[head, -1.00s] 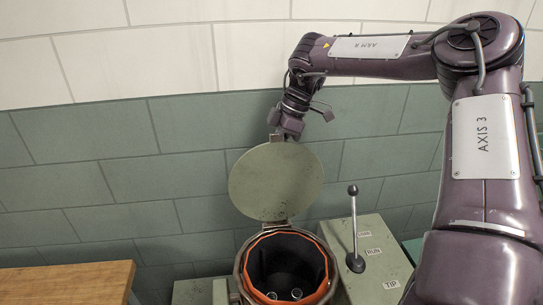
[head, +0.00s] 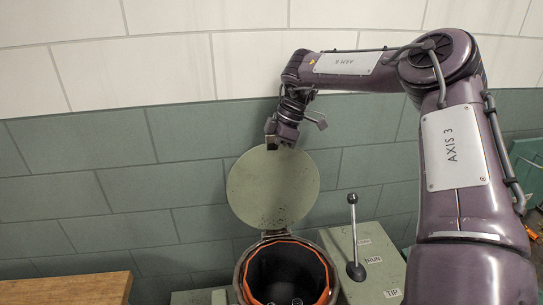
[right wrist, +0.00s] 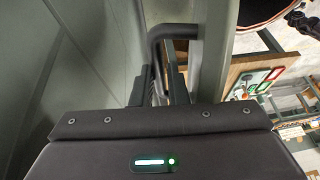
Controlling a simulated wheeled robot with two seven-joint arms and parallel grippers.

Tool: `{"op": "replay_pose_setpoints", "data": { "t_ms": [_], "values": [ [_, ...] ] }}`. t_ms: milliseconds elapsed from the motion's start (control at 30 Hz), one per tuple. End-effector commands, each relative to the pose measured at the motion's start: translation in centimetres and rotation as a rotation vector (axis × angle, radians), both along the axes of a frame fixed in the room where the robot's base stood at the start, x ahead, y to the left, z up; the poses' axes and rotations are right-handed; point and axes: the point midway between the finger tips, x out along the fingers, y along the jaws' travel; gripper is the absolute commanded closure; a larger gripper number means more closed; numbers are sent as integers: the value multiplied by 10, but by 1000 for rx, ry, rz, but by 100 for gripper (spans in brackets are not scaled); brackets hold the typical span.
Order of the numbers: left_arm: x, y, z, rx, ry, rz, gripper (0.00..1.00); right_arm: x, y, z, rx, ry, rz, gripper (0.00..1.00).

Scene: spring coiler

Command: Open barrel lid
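The round grey-green barrel lid (head: 272,190) stands upright on its hinge at the back of the barrel's mouth, in the head view. The barrel (head: 242,285) has an orange inner rim and is open, with small clear round things inside. My right gripper (head: 281,136) is at the lid's top edge. In the right wrist view its two fingers (right wrist: 164,85) are close together around the dark bent lid handle (right wrist: 172,32), with part of the grip hidden. My left gripper is not in view.
A lever (head: 353,235) with a black knob stands on a green machine box (head: 377,257) right of the barrel. A wooden bench top (head: 70,288) is at the lower left. A tiled wall (head: 100,150) rises behind the lid.

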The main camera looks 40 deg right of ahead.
Motion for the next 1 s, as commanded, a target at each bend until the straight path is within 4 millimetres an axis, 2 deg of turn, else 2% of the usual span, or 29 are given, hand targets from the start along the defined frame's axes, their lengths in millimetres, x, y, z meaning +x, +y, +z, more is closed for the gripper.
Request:
{"op": "replay_pose_setpoints", "data": {
  "t_ms": [33, 67, 533, 900, 1000],
  "values": [
    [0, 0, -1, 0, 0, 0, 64, -5, 1, -10, 2, 22, 1, 71],
    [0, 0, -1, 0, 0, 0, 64, -5, 1, -10, 2, 22, 1, 67],
    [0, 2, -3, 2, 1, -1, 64, -5, -2, -6, -4, 16, 2, 67],
    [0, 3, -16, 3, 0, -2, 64, -11, -22, 54, -6, 2, 0, 67],
    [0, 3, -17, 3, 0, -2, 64, -13, -25, 65, -4, 1, 0, 67]
  ]
}}
